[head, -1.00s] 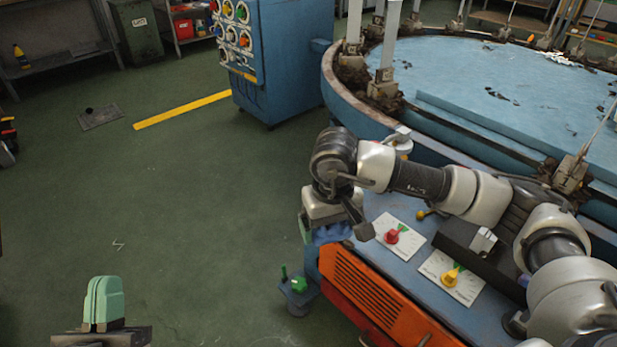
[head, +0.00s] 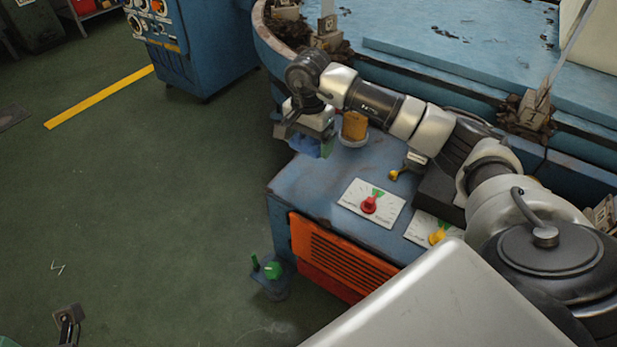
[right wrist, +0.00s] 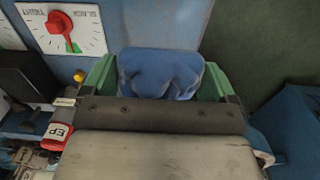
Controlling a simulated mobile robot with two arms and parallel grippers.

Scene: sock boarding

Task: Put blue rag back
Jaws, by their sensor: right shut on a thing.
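The blue rag (head: 303,144) is gripped in my right gripper (head: 312,145), over the far left corner of the blue machine top (head: 320,180). In the right wrist view the bunched blue rag (right wrist: 160,74) sits between the two green fingers of my right gripper (right wrist: 160,80). Whether the rag touches the surface below cannot be told.
A red-knob dial (head: 369,204) and a yellow-knob dial (head: 437,237) lie on the machine top. A green knob (head: 273,270) stands low beside the orange grille (head: 340,262). Open floor lies left.

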